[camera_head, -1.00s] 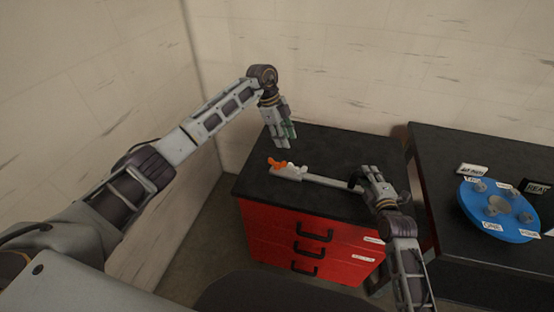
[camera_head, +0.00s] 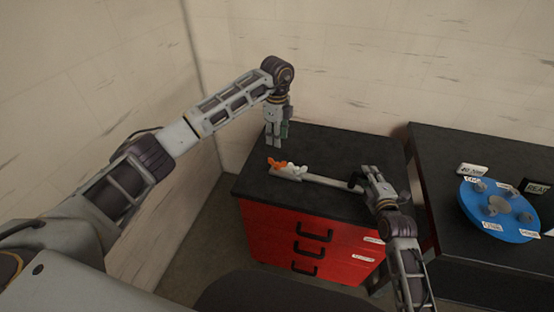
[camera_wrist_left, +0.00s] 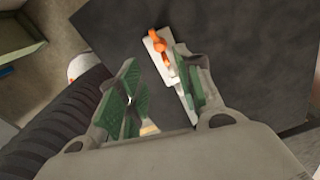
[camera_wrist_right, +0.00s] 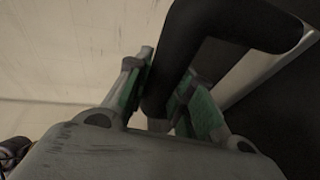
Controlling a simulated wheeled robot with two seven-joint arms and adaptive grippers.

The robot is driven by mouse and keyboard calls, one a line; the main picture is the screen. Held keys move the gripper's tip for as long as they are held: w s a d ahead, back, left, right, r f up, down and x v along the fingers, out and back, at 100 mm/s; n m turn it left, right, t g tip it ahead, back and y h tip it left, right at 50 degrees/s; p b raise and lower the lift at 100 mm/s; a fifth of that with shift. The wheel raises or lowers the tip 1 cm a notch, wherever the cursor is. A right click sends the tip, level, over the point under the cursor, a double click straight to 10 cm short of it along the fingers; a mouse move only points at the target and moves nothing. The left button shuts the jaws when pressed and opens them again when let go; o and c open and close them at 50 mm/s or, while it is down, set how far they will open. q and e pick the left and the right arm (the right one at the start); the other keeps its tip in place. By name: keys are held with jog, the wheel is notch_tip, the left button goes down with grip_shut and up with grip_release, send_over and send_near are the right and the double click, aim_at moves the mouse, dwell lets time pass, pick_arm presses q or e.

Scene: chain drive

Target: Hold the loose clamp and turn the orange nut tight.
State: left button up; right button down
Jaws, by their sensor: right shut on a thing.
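The clamp (camera_head: 325,181) lies on the black top of the red cabinet, a pale bar with a white head at its left end. The orange nut (camera_head: 276,163) is at that end; it also shows in the left wrist view (camera_wrist_left: 158,46). My left gripper (camera_head: 273,146) hangs above and behind the nut, fingers down, apart from it. Its green-padded fingers are open with nothing between them. My right gripper (camera_head: 366,180) is shut on the clamp's black handle at the right end. The dark curved handle (camera_wrist_right: 160,85) passes between its pads in the right wrist view.
The red drawer cabinet (camera_head: 270,225) stands near the back wall. A second black table (camera_head: 450,150) to the right holds a blue disc (camera_head: 475,208) with several grey knobs and white labels. The cabinet top behind the clamp is bare.

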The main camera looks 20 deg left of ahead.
aim_at(277, 163)
pick_arm(q)
jog(key=shift+f, duration=5.85)
